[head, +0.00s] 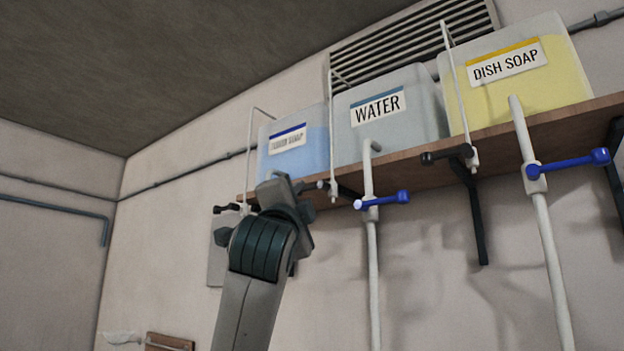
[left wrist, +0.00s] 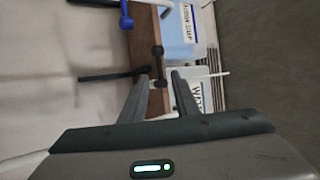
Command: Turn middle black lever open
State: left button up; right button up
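The middle black lever (head: 312,186) sits on the thin white pipe (head: 333,190) below the WATER drum (head: 388,108). My left gripper (head: 287,188) is raised just left of this lever, close to its end; touching cannot be told. In the left wrist view its two fingers (left wrist: 160,82) are apart. A short dark piece, probably the middle lever (left wrist: 162,117), shows low between them, partly hidden by the gripper body. The left black lever (left wrist: 157,62) appears farther off, beyond the fingertips. My right gripper is in neither view.
The wooden shelf (head: 560,128) carries the blue soap drum (head: 310,140), WATER and the yellow DISH SOAP drum (head: 545,85). The right black lever (head: 445,154) and blue levers (head: 385,200) (head: 570,163) stick out. Dark brackets (head: 475,215) stand below the shelf.

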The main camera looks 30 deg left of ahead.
aim_at(311, 189)
pick_arm(q)
jog(key=p+x, duration=0.7)
jog(key=x, duration=0.6)
jog(key=shift+w+a+p, duration=0.15)
jog(key=shift+w+p, duration=0.1)
jog(key=shift+p, duration=0.1)
jog(key=shift+r, duration=0.15)
jog(key=c, duration=0.7)
grip_shut()
